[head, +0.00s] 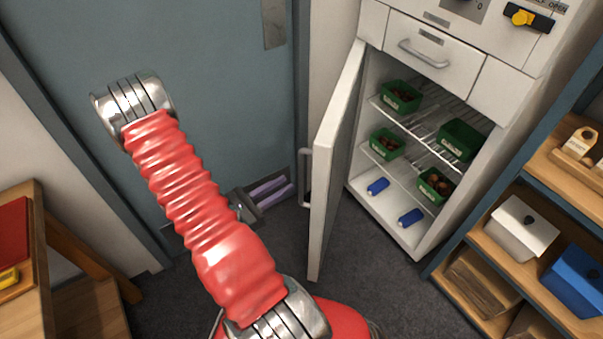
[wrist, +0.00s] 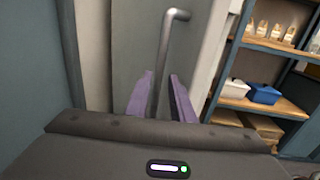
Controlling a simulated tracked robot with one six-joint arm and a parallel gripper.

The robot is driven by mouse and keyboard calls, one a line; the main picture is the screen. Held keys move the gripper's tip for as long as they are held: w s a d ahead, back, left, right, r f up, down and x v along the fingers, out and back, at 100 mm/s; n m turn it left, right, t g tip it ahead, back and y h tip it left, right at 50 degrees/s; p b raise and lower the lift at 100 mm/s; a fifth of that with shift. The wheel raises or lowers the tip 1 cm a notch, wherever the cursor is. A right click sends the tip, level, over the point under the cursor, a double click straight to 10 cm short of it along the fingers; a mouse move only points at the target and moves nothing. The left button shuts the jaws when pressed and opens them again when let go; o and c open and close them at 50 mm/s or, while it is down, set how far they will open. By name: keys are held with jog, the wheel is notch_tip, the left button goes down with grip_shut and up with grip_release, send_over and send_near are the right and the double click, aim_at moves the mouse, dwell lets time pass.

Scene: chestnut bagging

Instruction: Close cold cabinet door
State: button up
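The cold cabinet (head: 455,215) has its white door (head: 333,165) standing open, hinged at the cabinet's left side and swung out toward me. A grey bar handle (head: 303,180) is on the door's outer face; it also shows in the wrist view (wrist: 166,50). My gripper (head: 290,187) is low, just left of the handle, with its two purple fingers apart. In the wrist view, my gripper (wrist: 161,80) has the handle lined up between its fingertips. A small gap to the handle shows in the head view, and the fingers do not look closed on it.
Green tubs (head: 400,96) of chestnuts and blue items (head: 377,186) are inside the cabinet. A drawer (head: 430,50) is above. A wooden shelf unit (head: 510,255) with a blue bin (head: 577,280) stands close on the right. A blue-grey room door (head: 225,80) is behind my arm. Carpet (head: 370,270) before the cabinet is clear.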

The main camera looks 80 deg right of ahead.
aim_at(301, 174)
jog(key=shift+x, duration=4)
jog(key=shift+c, duration=0.4)
grip_shut()
